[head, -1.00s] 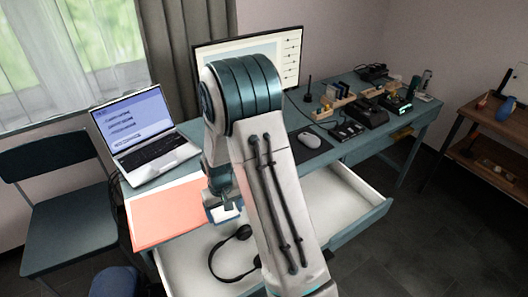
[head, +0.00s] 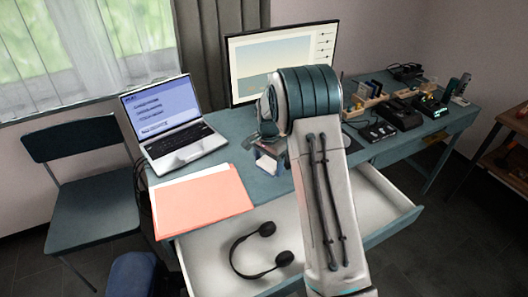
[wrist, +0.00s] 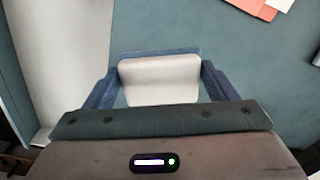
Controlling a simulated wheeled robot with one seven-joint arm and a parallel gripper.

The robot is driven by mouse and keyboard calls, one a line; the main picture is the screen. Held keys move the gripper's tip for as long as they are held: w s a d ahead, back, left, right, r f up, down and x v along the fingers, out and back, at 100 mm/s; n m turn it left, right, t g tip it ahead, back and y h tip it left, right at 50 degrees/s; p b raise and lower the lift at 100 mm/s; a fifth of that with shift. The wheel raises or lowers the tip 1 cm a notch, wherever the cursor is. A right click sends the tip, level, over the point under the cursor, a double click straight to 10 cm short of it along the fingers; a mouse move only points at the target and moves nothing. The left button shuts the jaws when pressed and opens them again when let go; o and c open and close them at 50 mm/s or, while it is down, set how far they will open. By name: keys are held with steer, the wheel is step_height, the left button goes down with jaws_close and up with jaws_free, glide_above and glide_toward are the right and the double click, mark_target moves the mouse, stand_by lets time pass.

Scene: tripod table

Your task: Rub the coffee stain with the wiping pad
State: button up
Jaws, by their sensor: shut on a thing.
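My gripper (wrist: 158,88) is shut on the wiping pad (wrist: 160,82), a pale grey-white block with a dark blue far edge, held between two blue fingers. In the head view my gripper (head: 268,155) is over the teal desk (head: 230,135), just right of the coral folder, and the pad (head: 265,163) shows small beneath it. I cannot tell whether the pad touches the desk. I cannot make out a coffee stain in either view; my arm hides part of the desk.
The coral folder (head: 200,203) lies left, near the laptop (head: 170,125). The monitor (head: 285,60) stands behind my arm. An open drawer (head: 205,255) holds a headset (head: 245,255). Chargers and devices (head: 405,110) crowd the right side. Bare desk lies between laptop and gripper.

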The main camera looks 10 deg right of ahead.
mark_target(264, 156)
steer(key=w+m, duration=0.1)
steer(key=w+r+m, duration=0.1)
steer(key=w+a+r+m, duration=0.1)
steer(key=m, duration=0.1)
steer(key=shift+w, duration=0.4)
steer(key=shift+f+b, duration=2.2)
steer(key=shift+f, duration=0.8)
step_height(264, 156, down, 2)
steer(key=shift+f+b, duration=0.1)
steer(key=shift+b, duration=0.4)
steer(key=shift+w+d, duration=0.2)
steer(key=shift+d, duration=0.4)
steer(key=shift+w+d, duration=0.15)
steer(key=shift+d, duration=0.45)
steer(key=shift+c, duration=0.4)
steer(key=shift+w+d, duration=0.2)
steer(key=shift+d, duration=0.55)
steer(key=shift+a, duration=0.1)
steer(key=a, duration=0.1)
steer(key=s+a, duration=0.1)
steer(key=a, duration=0.1)
steer(key=shift+a, duration=0.1)
steer(key=shift+a+r+p, duration=0.25)
steer(key=shift+r+p, duration=0.05)
steer(key=shift+r, duration=0.05)
steer(key=shift+r+p, duration=2.2)
steer(key=shift+r, duration=1.7)
